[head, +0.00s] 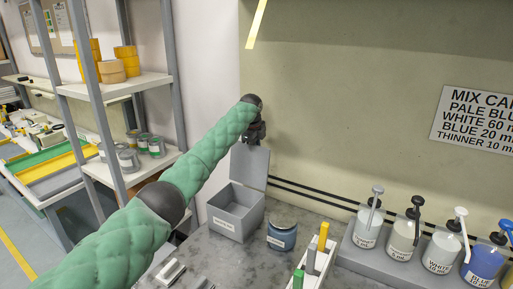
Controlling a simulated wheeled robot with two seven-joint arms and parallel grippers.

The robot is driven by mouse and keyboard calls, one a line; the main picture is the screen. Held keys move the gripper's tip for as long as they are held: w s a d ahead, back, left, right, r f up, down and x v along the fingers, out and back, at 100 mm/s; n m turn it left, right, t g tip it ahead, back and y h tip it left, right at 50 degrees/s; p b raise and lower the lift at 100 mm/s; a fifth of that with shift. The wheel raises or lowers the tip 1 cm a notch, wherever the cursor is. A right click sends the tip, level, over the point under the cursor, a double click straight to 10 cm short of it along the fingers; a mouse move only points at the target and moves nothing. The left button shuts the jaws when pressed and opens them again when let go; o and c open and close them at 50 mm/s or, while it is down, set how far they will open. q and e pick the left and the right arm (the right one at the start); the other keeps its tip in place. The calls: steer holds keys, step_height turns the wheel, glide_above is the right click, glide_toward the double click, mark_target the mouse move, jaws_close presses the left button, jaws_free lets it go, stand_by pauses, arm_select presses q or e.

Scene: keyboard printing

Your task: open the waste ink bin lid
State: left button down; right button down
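The grey waste ink bin (238,211) stands on the counter near the middle of the head view, with a small white label on its front too small to read. Its lid (250,167) stands raised and roughly upright at the back, so the inside of the bin shows. My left arm comes in from the left, and its dark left gripper (256,133) is just above the lid's top edge. Whether it touches the lid is unclear. The gripper's fingers are small and dark, so I cannot see whether they are open. My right gripper is not in view.
A blue-grey lidded jar (282,236) stands right of the bin. A rack (313,258) with coloured upright pieces is in front of it. Several pump bottles (401,239) line the right. A shelf unit (130,87) with cans and tape rolls stands at the left.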

arm_select(q)
steer(key=shift+f, duration=0.1)
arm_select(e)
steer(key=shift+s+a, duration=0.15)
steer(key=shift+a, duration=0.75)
